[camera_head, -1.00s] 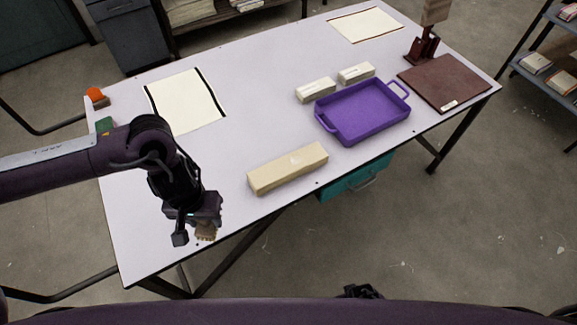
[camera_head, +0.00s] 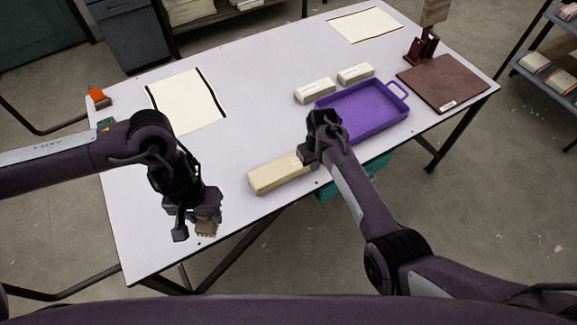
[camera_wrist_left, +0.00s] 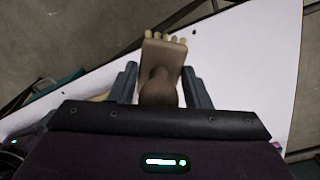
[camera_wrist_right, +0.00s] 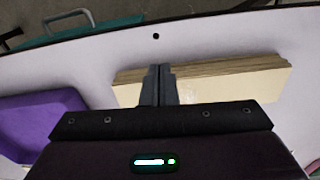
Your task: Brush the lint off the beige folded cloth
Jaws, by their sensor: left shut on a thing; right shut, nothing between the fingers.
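The beige folded cloth (camera_head: 272,175) lies near the table's front edge in the head view, its right end hidden by my right arm. My right gripper (camera_head: 312,160) is shut and empty over that right end; in the right wrist view its fingertips (camera_wrist_right: 159,72) show in front of the cloth (camera_wrist_right: 215,82), and I cannot tell if they touch it. My left gripper (camera_head: 200,215) is shut on a brush (camera_head: 207,229) near the table's front left edge. In the left wrist view the brush (camera_wrist_left: 161,62) has a brown handle and pale bristles, held between the fingers.
A purple tray (camera_head: 385,122) stands beyond the cloth, with two pale packets (camera_head: 315,91) beside it. A dark red board (camera_head: 443,82) and a stand (camera_head: 424,45) are at the far right. A bordered sheet (camera_head: 186,100) lies back left. The table between is clear.

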